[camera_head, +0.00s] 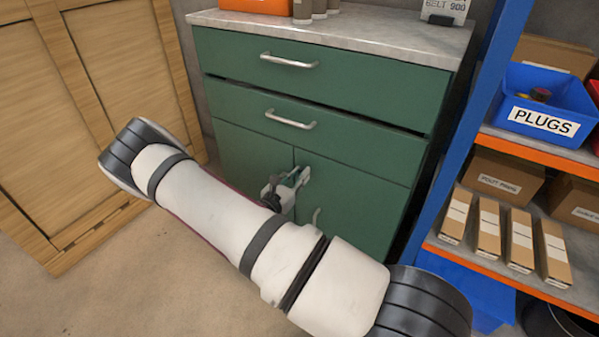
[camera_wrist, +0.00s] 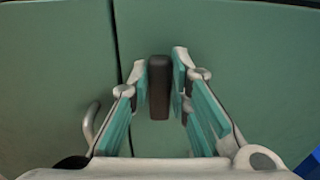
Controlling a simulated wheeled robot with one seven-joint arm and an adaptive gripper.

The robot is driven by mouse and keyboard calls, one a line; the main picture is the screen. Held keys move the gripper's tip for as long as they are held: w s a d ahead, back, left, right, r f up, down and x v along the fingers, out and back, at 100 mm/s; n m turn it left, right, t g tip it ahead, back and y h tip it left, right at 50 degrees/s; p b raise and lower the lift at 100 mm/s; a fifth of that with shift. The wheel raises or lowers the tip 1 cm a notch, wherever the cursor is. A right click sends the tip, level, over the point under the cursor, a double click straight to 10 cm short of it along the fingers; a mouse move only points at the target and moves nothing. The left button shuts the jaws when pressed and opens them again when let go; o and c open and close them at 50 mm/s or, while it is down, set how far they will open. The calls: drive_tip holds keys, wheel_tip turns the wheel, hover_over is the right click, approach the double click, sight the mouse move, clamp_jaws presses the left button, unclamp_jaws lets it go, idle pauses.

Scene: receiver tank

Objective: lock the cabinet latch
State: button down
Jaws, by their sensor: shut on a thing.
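The green cabinet (camera_head: 310,85) has two lower doors, parted by a seam. In the wrist view, the cabinet latch (camera_wrist: 159,90) is a dark upright bar on the green door face, to the right of the seam. My gripper (camera_wrist: 162,72) has its two teal-padded fingers on either side of the bar and is shut on it. In the head view, my gripper (camera_head: 291,180) is at the top of the lower doors near the seam. There the latch cannot be made out behind my gripper and arm.
A door handle (camera_wrist: 92,122) stands out at the left in the wrist view. Two drawers with metal handles (camera_head: 289,61) sit above the doors. A blue-framed shelf (camera_head: 484,125) with boxes is close on the right. Wooden panels (camera_head: 85,90) stand on the left.

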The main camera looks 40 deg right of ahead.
drive_tip(key=c, duration=1.5)
unclamp_jaws()
drive_tip(key=v, duration=1.2)
drive_tip(key=shift+r, duration=0.1)
